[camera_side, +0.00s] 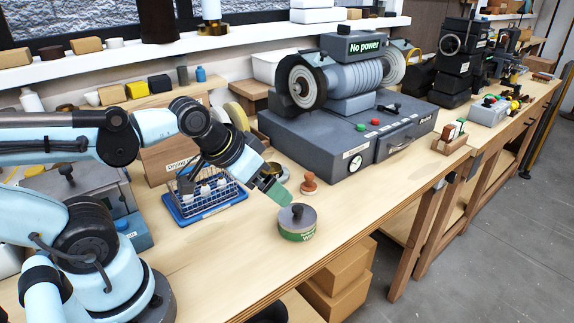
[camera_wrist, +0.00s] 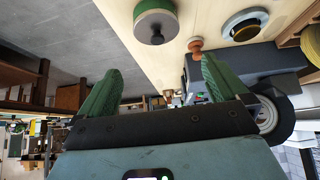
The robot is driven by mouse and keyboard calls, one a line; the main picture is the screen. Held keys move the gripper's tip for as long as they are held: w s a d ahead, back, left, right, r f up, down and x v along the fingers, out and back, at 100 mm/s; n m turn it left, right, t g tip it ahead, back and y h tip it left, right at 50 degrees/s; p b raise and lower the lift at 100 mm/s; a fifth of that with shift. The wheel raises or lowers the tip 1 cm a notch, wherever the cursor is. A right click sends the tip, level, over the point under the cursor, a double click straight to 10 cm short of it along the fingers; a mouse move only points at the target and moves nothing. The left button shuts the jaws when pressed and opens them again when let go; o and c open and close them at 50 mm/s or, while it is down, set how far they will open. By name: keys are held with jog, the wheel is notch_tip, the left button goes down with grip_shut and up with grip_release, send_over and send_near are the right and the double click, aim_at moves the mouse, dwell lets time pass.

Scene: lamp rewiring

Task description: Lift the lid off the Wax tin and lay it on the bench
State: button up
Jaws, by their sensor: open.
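The Wax tin (camera_side: 297,230) stands upright on the bench (camera_side: 230,262), a short round tin with a green label. Its grey lid (camera_side: 297,215) with a dark round knob sits on top. In the wrist view the tin (camera_wrist: 155,8) is at the top, with the lid (camera_wrist: 150,25) and its knob facing the camera. My gripper (camera_side: 279,194) is above and just left of the tin in the side view, apart from the lid. Its green fingers (camera_wrist: 158,85) are spread with nothing between them.
A wooden-handled stamp-like object (camera_side: 309,183) stands just behind the tin. A blue wire rack (camera_side: 208,195) is to the left. A grinder marked "No power" (camera_side: 350,110) stands behind. The bench's front edge lies close to the tin; bare bench extends to its right.

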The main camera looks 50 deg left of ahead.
jog(key=n+g, duration=0.4)
jog(key=g, duration=0.3)
send_near(298, 208)
jog(key=shift+w+f, duration=0.1)
jog(key=shift+f, duration=4.75)
jog(key=shift+c, duration=0.3)
jog(key=c, duration=0.7)
jog(key=shift+o, duration=0.2)
jog(key=shift+r, duration=0.2)
